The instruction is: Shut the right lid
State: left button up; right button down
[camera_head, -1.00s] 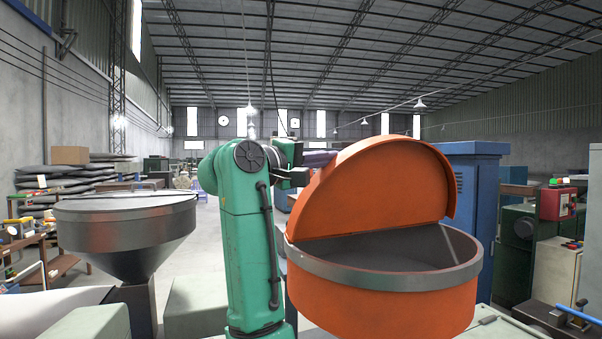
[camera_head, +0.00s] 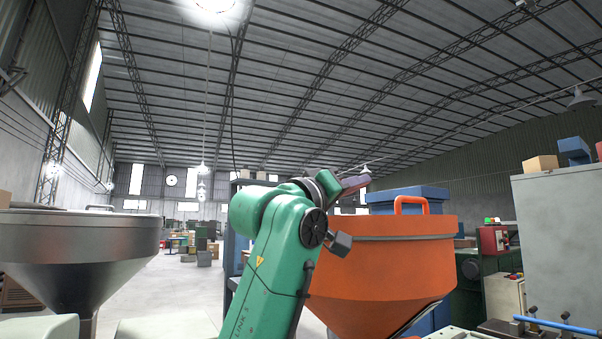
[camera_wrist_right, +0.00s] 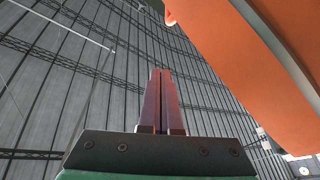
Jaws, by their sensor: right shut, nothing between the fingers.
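The right hopper (camera_head: 385,280) is an orange cone with a grey band near its top. Its orange lid (camera_head: 440,225) lies flat across the top, above the band, and no raised half or opening shows. An orange handle (camera_head: 411,201) stands up on it. My right gripper (camera_head: 354,184) is at the left of the lid, about handle height, its fingers shut and empty. In the right wrist view the shut fingers (camera_wrist_right: 161,100) point up, with the orange hopper (camera_wrist_right: 225,60) beside them at the right, apart from them. My left gripper is not in view.
A grey metal hopper (camera_head: 75,245) with a flat top stands at the left. A blue cabinet (camera_head: 405,195) is behind the orange hopper. A grey cabinet (camera_head: 565,235) stands at the right. Open floor (camera_head: 180,280) lies between the hoppers.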

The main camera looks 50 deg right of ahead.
pick_arm(q)
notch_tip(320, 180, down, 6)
jog(key=b, duration=0.5)
pick_arm(e)
notch_tip(320, 180, down, 6)
jog(key=s, duration=0.1)
jog(key=shift+s+a, duration=0.15)
jog(key=shift+s, duration=0.25)
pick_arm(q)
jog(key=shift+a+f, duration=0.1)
pick_arm(e)
jog(key=shift+f, duration=0.2)
jog(key=shift+a+f, duration=0.15)
jog(key=shift+a, duration=0.05)
jog(key=b, duration=0.3)
send_near(367, 220)
jog(key=a, duration=0.6)
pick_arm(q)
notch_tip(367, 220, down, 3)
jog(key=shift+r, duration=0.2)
pick_arm(e)
jog(key=shift+f, duration=0.3)
